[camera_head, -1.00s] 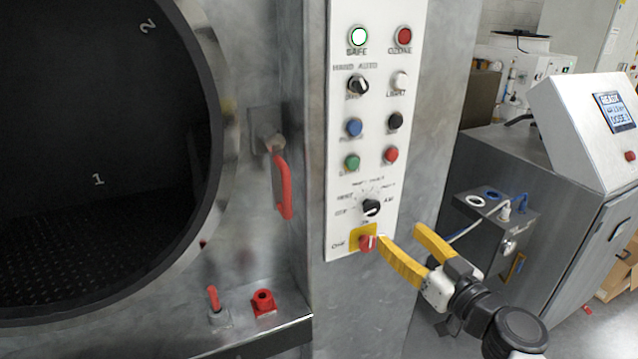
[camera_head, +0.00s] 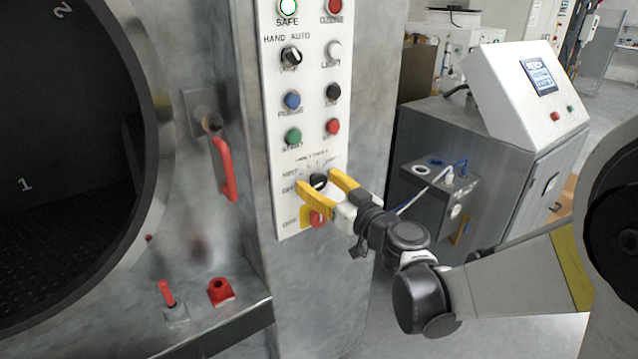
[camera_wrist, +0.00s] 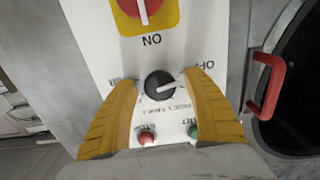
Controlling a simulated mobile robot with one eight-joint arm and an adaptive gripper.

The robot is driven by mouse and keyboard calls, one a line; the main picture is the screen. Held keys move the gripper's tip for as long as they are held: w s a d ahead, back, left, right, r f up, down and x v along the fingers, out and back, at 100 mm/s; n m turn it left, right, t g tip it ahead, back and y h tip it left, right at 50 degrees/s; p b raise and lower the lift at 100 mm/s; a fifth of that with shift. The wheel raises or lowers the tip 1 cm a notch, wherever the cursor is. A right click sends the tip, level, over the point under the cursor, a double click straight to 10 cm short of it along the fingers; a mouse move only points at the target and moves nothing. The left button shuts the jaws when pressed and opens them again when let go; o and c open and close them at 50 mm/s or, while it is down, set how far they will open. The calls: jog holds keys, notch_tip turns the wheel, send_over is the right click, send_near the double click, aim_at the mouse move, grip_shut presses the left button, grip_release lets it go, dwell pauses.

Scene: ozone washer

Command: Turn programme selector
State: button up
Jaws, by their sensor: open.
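The programme selector (camera_head: 318,181) is a small black knob with a white pointer line, low on the white control panel (camera_head: 312,110). In the wrist view the selector (camera_wrist: 159,85) sits between my two yellow fingers, with a gap on each side. My gripper (camera_head: 317,178) is open in front of the panel, one finger on either side of the knob. In the wrist view my gripper (camera_wrist: 160,85) holds nothing. Whether the fingertips reach past the knob's face cannot be told. Some of the printing around the knob is hidden by the fingers.
A red rotary switch on a yellow plate (camera_wrist: 127,22) is just below the selector. Green (camera_head: 293,137) and red (camera_head: 332,127) buttons are just above. A red door handle (camera_head: 224,169) is to the left. A grey cabinet (camera_head: 500,150) stands to the right.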

jog(key=c, duration=1.2)
jog(key=shift+c, duration=0.2)
jog(key=shift+m, duration=0.3)
jog(key=m, duration=0.5)
jog(key=shift+m+b, duration=0.3)
jog(key=m, duration=1.1)
jog(key=shift+m+b, duration=0.3)
jog(key=shift+b, duration=0.05)
jog(key=m, duration=0.6)
